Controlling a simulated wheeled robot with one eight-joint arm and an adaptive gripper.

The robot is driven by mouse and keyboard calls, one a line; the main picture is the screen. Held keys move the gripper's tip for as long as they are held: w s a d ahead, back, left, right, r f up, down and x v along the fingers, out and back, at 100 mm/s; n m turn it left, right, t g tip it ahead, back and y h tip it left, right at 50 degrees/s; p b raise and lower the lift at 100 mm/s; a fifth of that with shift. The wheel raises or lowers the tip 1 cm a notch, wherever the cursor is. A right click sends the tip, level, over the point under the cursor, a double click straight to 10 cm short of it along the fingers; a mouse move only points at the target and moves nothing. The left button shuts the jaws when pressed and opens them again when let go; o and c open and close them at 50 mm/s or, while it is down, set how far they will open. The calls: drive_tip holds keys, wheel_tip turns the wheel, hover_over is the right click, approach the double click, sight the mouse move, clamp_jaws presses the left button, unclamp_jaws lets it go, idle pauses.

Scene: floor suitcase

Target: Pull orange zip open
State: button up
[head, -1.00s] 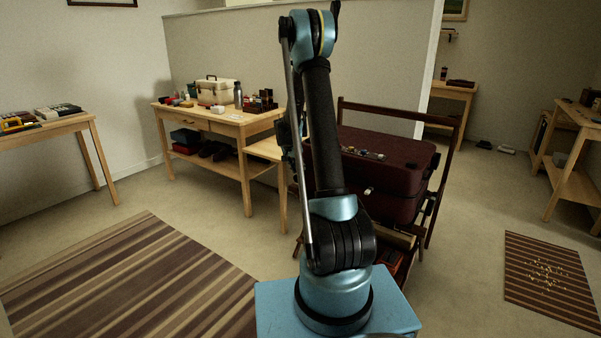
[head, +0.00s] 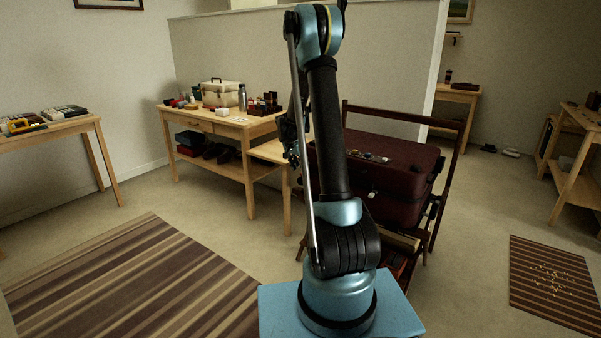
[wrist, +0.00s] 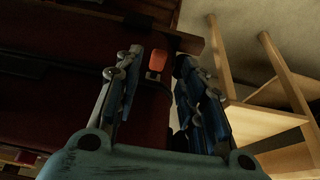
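The orange zip pull (wrist: 158,61) shows in the wrist view, between the tips of my gripper's two fingers or just beyond them. My gripper (wrist: 160,68) is open, with a clear gap between its fingers; I cannot tell whether either touches the pull. The dark red suitcase (head: 405,170) lies on a wooden rack in the head view, partly hidden by my arm. Its dark red side (wrist: 60,110) also fills the left of the wrist view. The orange pull cannot be made out in the head view.
Small items (head: 372,157) lie on the suitcase's top. The rack's dark frame (head: 461,140) rises behind and right of it. A wooden table (head: 205,120) with a toolbox stands left. The striped rug (head: 130,280) is clear.

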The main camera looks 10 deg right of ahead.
drive_tip(key=v, duration=0.8)
drive_tip(key=shift+a+r, duration=0.15)
drive_tip(key=shift+r, duration=0.15)
drive_tip(key=s+d+r+n+y, duration=0.15)
drive_tip(key=s+r, duration=0.25)
drive_tip(key=s, duration=0.9)
drive_tip(key=s+r+n, duration=0.3)
drive_tip(key=s+r, duration=0.1)
drive_tip(key=s, duration=0.9)
drive_tip(key=s+f+n+y, duration=0.1)
drive_tip(key=s+f, duration=0.3)
drive_tip(key=s, duration=0.8)
drive_tip(key=s+a+f+n+g, duration=0.1)
drive_tip(key=s+f+n, duration=0.2)
drive_tip(key=s, duration=0.9)
wheel_tip(320, 180, down, 2)
drive_tip(key=shift+a+f+n+y, duration=0.15)
drive_tip(key=shift+a+n+y, duration=0.1)
drive_tip(key=shift+n+y, duration=0.1)
